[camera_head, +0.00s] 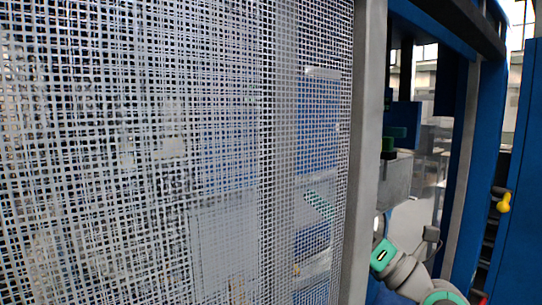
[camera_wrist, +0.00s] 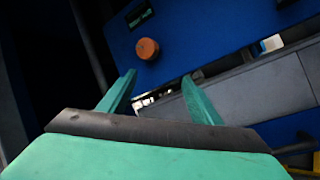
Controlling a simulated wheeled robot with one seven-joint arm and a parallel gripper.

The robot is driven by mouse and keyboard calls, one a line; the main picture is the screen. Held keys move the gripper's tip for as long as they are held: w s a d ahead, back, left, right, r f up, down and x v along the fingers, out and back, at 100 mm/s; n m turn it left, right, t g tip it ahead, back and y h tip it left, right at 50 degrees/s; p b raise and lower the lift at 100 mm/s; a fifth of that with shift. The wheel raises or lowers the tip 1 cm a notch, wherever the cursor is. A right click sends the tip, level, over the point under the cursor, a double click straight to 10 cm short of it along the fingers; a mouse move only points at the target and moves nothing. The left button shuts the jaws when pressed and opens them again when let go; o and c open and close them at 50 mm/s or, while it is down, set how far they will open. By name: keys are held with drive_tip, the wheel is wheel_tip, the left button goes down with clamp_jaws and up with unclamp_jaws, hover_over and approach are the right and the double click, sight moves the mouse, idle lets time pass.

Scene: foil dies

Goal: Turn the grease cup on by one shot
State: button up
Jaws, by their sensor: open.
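In the wrist view, my gripper (camera_wrist: 160,76) is open, with two green fingers spread apart and nothing between them. A round orange cap (camera_wrist: 147,48) sits on a blue panel (camera_wrist: 190,35), a little beyond the fingertips and slightly above the gap between them. It looks like the grease cup, but I cannot be sure. The fingers appear apart from it. A small dark label with green lettering (camera_wrist: 140,15) is above it. In the head view, my arm shows at the lower right; my gripper and the orange cap cannot be made out there.
A wire mesh guard (camera_head: 150,120) fills the left of the head view, edged by a grey post (camera_head: 361,150). Right of it is an opening with a green knob (camera_head: 393,140) above a grey block. A yellow handle (camera_head: 503,203) is at the far right. Grey blocks (camera_wrist: 240,95) lie below the panel.

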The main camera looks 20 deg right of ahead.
drive_tip(key=s+a+r+n+g+h, duration=0.1)
drive_tip(key=a+r+n+g+h, duration=0.25)
drive_tip(key=r+h, duration=0.45)
drive_tip(key=shift+n+t+y, duration=0.35)
drive_tip(key=shift+n+y, duration=0.1)
drive_tip(key=shift+y, duration=0.35)
drive_tip(key=x, duration=0.3)
drive_tip(key=r+x, duration=0.1)
drive_tip(key=x, duration=0.3)
drive_tip(key=r+x, duration=0.1)
drive_tip(key=x, duration=0.2)
drive_tip(key=shift+w+a+r, duration=0.1)
drive_tip(key=shift+w+a, duration=0.2)
drive_tip(key=shift+w, duration=0.05)
